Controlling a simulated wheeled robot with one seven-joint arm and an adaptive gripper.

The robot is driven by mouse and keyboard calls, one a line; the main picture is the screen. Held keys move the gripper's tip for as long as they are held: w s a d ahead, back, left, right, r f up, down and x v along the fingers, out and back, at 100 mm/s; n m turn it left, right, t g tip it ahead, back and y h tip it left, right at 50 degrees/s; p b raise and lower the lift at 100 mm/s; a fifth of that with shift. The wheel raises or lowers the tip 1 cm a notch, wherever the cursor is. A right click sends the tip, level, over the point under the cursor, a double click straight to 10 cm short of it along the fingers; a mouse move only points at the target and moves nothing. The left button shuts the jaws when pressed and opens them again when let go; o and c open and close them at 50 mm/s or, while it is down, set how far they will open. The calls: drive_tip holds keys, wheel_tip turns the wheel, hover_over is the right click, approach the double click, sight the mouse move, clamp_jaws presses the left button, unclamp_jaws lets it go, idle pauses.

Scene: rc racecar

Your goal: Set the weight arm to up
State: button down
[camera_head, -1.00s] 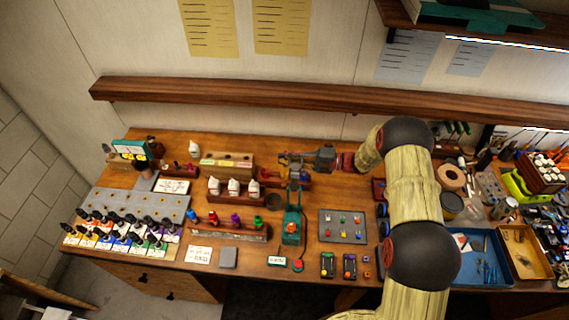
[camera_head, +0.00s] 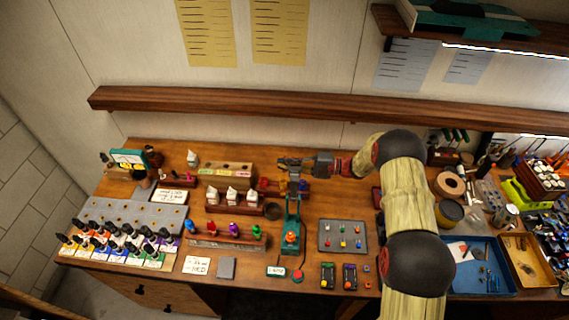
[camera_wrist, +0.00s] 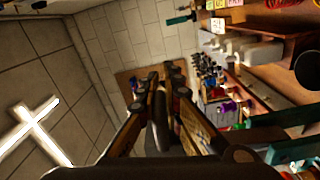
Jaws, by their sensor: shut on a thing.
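A teal bench device (camera_head: 291,238) with an orange-red part stands near the middle of the workbench, and its column rises at the back. Its teal parts also show at the right of the wrist view (camera_wrist: 288,121). My gripper (camera_head: 283,163) reaches in from the right, over the top of the device. In the wrist view the fingers (camera_wrist: 160,80) are close together around a slim dark bar (camera_wrist: 159,122), which looks like the weight arm. The fingers hide much of the bar, and its join to the device cannot be made out.
A rack of coloured bottles (camera_head: 230,242) and a row of white bottles (camera_head: 233,198) stand left of the device. A grey tray of small parts (camera_head: 342,238) lies to its right. A wooden wall shelf (camera_head: 250,107) runs behind. Open air surrounds the gripper above the bench.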

drive_tip(key=c, duration=1.9)
unclamp_jaws()
drive_tip(key=shift+w, duration=0.1)
drive_tip(key=shift+d, duration=0.1)
drive_tip(key=d, duration=1.2)
drive_tip(key=shift+f, duration=0.1)
